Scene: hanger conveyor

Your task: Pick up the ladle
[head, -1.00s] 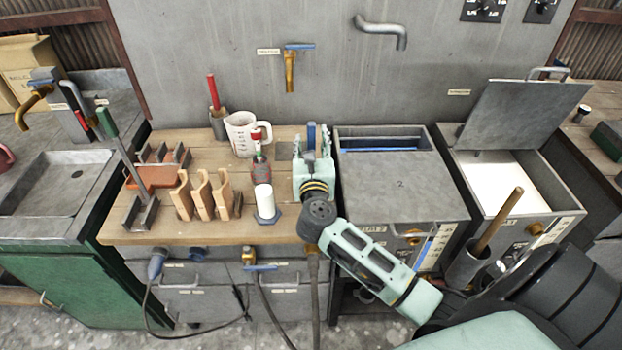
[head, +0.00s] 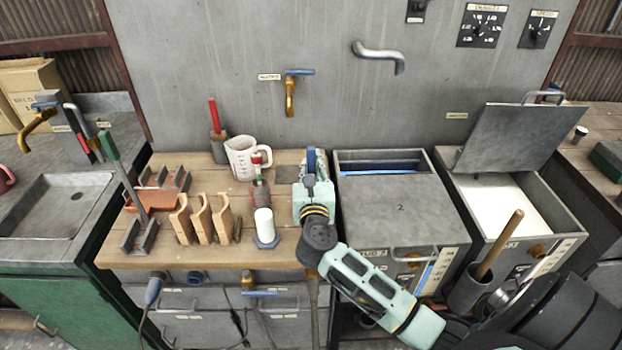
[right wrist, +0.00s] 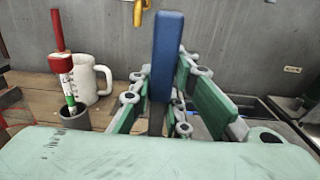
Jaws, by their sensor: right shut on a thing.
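A tool with an upright blue handle (head: 311,160) stands at the back right of the wooden bench; I take it as the ladle. In the right wrist view its blue handle (right wrist: 168,52) rises above a dark shaft, and its lower end is hidden, so no bowl shows. My right gripper (head: 311,186) is shut on it. My left gripper is not in view.
A white jug (head: 243,158), a red bottle (head: 260,190), a white cylinder (head: 264,224) and curved wooden pieces (head: 201,220) stand left of the gripper. A grey lidded bin (head: 400,205) is close on the right. A wall tap (head: 290,92) hangs behind.

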